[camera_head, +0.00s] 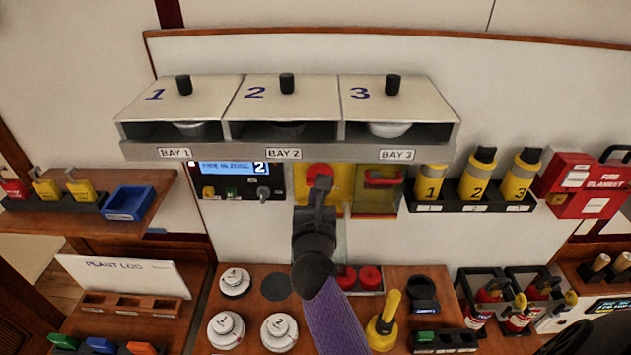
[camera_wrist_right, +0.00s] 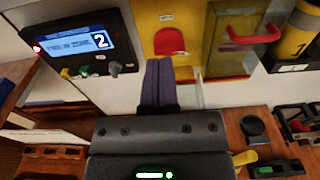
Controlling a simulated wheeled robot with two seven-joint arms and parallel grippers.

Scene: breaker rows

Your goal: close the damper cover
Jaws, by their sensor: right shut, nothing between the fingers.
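A yellow panel with a red button (camera_wrist_right: 170,41) shows in the right wrist view, above my fingers. To its right is a yellow-framed see-through box with a red handle (camera_head: 383,178), which also shows in the wrist view (camera_wrist_right: 252,35). A pale, see-through strip (camera_wrist_right: 197,90) hangs below the yellow panel, mostly hidden by my gripper. No label shows which part is the damper cover. My right gripper (camera_head: 322,183) is shut and empty, in front of the yellow panel's lower part. Its fingers show in the wrist view (camera_wrist_right: 158,75); contact cannot be told. My left gripper is out of view.
A control box (camera_head: 236,180) with a lit screen is left of the yellow panel. Three numbered bays (camera_head: 285,150) overhang above. Numbered yellow canisters (camera_head: 478,177) stand to the right. Round white weights (camera_head: 226,329), red caps (camera_head: 370,277) and a yellow-handled tool (camera_head: 384,325) are on the bench below.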

